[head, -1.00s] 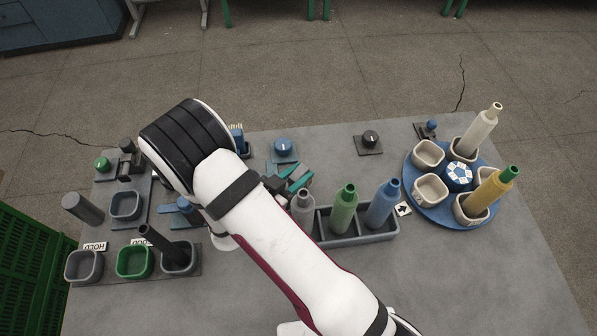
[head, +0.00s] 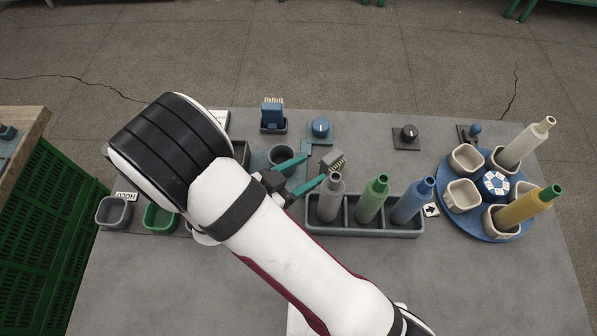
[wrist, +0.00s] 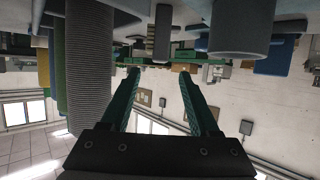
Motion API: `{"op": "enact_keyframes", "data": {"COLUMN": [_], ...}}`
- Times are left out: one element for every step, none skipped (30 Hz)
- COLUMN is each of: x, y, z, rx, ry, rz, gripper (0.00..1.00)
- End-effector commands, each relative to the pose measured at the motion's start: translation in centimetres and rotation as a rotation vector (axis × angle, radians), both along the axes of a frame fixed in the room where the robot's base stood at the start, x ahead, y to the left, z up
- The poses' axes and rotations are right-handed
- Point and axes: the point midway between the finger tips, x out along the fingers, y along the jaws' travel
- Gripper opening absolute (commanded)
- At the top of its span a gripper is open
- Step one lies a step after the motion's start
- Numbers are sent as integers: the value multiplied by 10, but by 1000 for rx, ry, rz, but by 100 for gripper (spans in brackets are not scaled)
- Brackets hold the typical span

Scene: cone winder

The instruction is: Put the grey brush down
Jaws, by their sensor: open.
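The grey brush (head: 331,163) shows in the head view with pale bristles facing up, just right of my fingertips. I cannot tell whether it touches a finger or what it rests on. My gripper (head: 314,168) has its two teal fingers spread apart, pointing right, behind the three-slot tray. In the wrist view my gripper (wrist: 160,85) is also open, with nothing clearly held between the fingers. A dark grey block (wrist: 162,32) shows beyond the fingertips there; I cannot tell if it is the brush.
A grey tray (head: 362,230) holding grey, green and blue bottles stands close to my fingers. A blue brush (head: 272,113) stands in a holder behind, beside a blue knob (head: 320,127). A blue turntable (head: 487,223) is at right. The front tabletop is clear.

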Motion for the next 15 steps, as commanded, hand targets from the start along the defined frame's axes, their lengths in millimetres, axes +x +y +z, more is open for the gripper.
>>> {"op": "enact_keyframes", "data": {"x": [-6, -9, -13, -15, -17, -18, -19, -20, -20, -19, -16, -9, 0, 12, 29], "y": [7, 10, 14, 16, 17, 19, 19, 20, 20, 20, 21, 25, 29, 36, 48], "z": [3, 6, 8, 9, 10, 11, 11, 11, 12, 12, 11, 11, 11, 12, 18], "rx": [3, 2, 2, 1, 1, 1, 1, 1, 1, 9, 32, 96, 172, 272, 430], "ry": [0, -1, -1, -1, -1, 0, 1, 0, 0, 1, 2, 6, 13, 22, 41], "rz": [3, 3, 3, 1, 2, 1, 0, 0, 0, 0, 2, 10, 21, 41, 84], "gripper": [62, 62, 62, 62, 62, 62, 62, 62, 62, 62, 62, 62, 62, 62, 62]}}
